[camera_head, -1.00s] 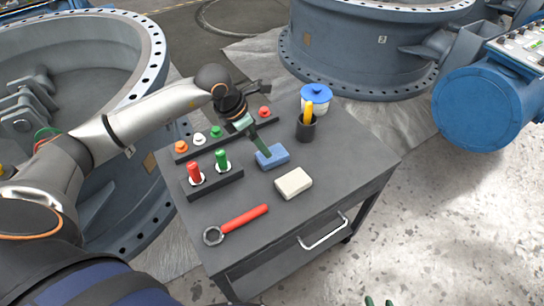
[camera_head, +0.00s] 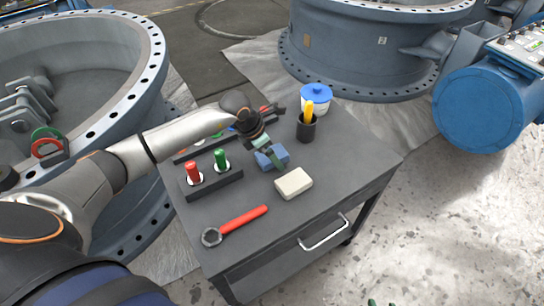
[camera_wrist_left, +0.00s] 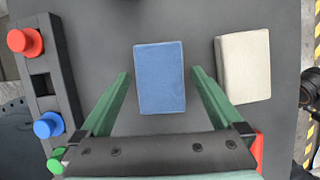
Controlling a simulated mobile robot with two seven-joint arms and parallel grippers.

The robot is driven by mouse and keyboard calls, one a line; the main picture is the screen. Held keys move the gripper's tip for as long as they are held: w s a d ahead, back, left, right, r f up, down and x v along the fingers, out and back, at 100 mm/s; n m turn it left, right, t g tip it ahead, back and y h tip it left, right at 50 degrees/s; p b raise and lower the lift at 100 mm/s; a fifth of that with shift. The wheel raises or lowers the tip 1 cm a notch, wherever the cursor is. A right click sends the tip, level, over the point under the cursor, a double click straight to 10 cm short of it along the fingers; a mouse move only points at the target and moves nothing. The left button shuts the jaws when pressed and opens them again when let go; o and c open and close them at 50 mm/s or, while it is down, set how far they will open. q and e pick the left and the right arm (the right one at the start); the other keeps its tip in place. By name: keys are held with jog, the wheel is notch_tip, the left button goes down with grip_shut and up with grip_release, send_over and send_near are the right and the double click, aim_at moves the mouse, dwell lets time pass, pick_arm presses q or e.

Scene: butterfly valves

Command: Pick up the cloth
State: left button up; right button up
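A blue, flat, block-shaped piece, which looks like the folded cloth (camera_head: 279,156), lies on the dark cart top. The left wrist view shows the cloth (camera_wrist_left: 160,78) whole. My left gripper (camera_head: 268,155) is over it, partly hiding it in the head view. In the left wrist view the two green fingers of my left gripper (camera_wrist_left: 161,74) are spread, one on each side of the cloth, with gaps between. The gripper is open and empty. Only a small green tip of my right gripper (camera_head: 371,303) shows at the bottom edge of the head view; its opening cannot be told.
A cream block (camera_head: 294,183) lies close beside the cloth. A black holder with red and green plugs (camera_head: 212,184), a red-handled wrench (camera_head: 238,224), a black cup (camera_head: 306,128) and a blue-lidded tub (camera_head: 316,97) share the cart. A button strip (camera_wrist_left: 45,85) runs behind.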

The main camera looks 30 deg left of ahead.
pick_arm(q)
jog(key=c, duration=1.2)
jog(key=shift+c, duration=0.2)
jog(key=shift+r, duration=0.45)
notch_tip(320, 180, up, 2)
jog(key=shift+r, duration=0.1)
jog(key=s+a+r, duration=0.6)
jog(key=s, duration=0.1)
jog(key=s+a+r+p, duration=0.1)
jog(key=s+a+r, duration=0.1)
jog(key=s+r, duration=0.2)
jog(key=shift+a, duration=0.4)
